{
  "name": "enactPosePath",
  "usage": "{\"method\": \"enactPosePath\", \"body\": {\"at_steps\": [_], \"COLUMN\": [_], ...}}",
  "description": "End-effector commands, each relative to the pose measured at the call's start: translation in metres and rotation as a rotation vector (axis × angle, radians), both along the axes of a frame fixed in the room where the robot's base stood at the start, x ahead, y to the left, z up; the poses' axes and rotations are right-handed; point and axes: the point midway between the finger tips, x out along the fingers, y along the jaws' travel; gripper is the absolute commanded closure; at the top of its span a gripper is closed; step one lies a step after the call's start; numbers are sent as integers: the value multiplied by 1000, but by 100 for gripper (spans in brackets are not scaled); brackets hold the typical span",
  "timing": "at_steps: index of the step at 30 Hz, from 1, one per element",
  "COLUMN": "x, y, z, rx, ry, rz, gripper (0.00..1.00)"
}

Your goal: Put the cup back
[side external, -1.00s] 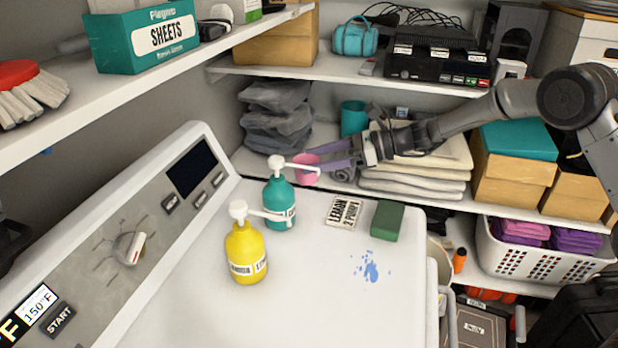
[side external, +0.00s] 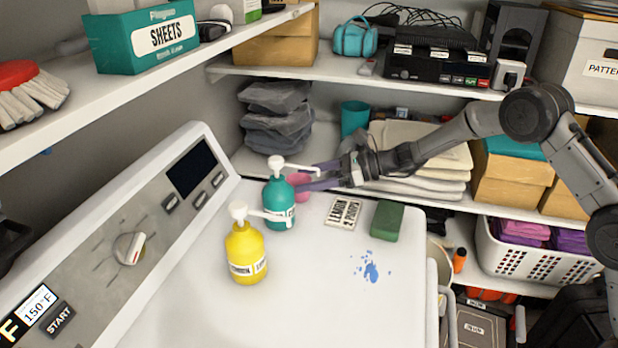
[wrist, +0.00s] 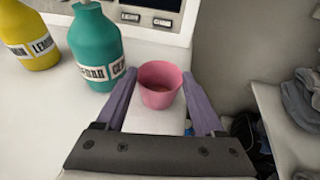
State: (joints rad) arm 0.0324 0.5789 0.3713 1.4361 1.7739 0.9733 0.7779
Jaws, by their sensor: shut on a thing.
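A pink cup (wrist: 160,88) is upright between the two purple fingers of my gripper (wrist: 159,76) in the wrist view. My gripper is shut on it. In the side view the pink cup (side external: 300,184) is partly hidden behind the teal pump bottle and the fingers of my gripper (side external: 308,177). It is at the back of the white machine top (side external: 335,265); I cannot tell whether its base touches the surface. A teal cup (side external: 354,118) stands on the shelf behind, beside the folded cloths.
The teal pump bottle (side external: 279,202) is close beside the pink cup, with a yellow pump bottle (side external: 246,252) in front. A label card (side external: 344,212) and green sponge (side external: 387,221) lie to the right. Grey folded bags (side external: 276,118) and folded cloths (side external: 425,140) fill parts of the shelf.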

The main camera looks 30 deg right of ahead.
Motion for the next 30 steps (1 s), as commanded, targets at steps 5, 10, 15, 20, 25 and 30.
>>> {"method": "enactPosePath", "body": {"at_steps": [5,10,15,20,25,30], "x": [0,0,0,-8,-26,-44], "y": [0,0,0,-13,-41,-68], "z": [-2,-2,1,7,17,27], "rx": [0,1,0,0,-1,0], "ry": [0,1,0,0,-1,0], "rz": [0,0,0,-1,-4,-3], "gripper": [10,0,0,0,0,0]}}
